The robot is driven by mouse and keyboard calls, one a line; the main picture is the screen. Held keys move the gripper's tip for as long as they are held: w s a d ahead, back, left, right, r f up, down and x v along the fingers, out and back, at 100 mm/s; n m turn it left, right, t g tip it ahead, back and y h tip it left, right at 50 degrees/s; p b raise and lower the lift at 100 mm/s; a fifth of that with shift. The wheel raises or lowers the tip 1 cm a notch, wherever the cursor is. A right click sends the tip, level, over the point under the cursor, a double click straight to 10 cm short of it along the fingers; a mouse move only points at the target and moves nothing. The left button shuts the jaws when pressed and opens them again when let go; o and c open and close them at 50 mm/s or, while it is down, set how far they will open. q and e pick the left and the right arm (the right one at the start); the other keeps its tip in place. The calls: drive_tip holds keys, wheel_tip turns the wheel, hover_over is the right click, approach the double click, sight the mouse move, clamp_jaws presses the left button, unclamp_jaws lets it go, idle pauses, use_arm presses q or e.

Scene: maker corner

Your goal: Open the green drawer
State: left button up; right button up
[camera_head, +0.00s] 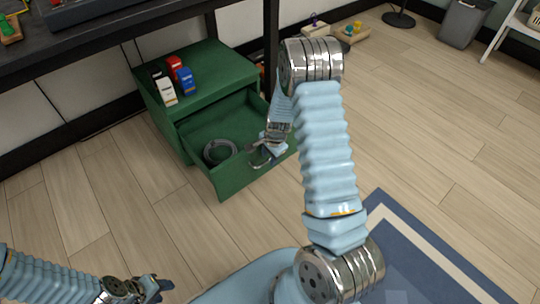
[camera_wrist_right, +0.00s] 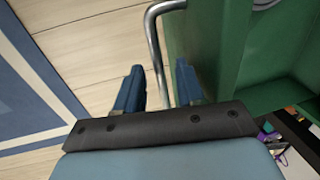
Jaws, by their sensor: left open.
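The green drawer (camera_head: 226,176) is pulled well out of the green cabinet (camera_head: 208,66), with a grey coil (camera_head: 219,152) lying inside. Its metal bar handle (camera_wrist_right: 153,40) is on the front face. My right gripper (camera_head: 262,154) is at the drawer front by the handle. In the right wrist view, the fingers of my right gripper (camera_wrist_right: 160,85) are apart, and the thin handle bar runs between them with space beside it. My left gripper (camera_head: 158,287) is open and empty at the lower left, away from the cabinet.
Small red, blue, white and black items (camera_head: 174,78) stand on the cabinet top. A dark table (camera_head: 120,25) rises behind and over the cabinet. A blue rug (camera_head: 405,235) lies at the lower right. Open wood floor (camera_head: 420,125) lies to the right.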

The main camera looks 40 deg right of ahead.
wheel_tip(320, 180, up, 14)
drive_tip(key=s+p, duration=0.2)
drive_tip(key=p, duration=0.1)
drive_tip(key=shift+s+f, duration=0.25)
drive_tip(key=shift+s, duration=0.05)
drive_tip(key=shift+d, duration=0.1)
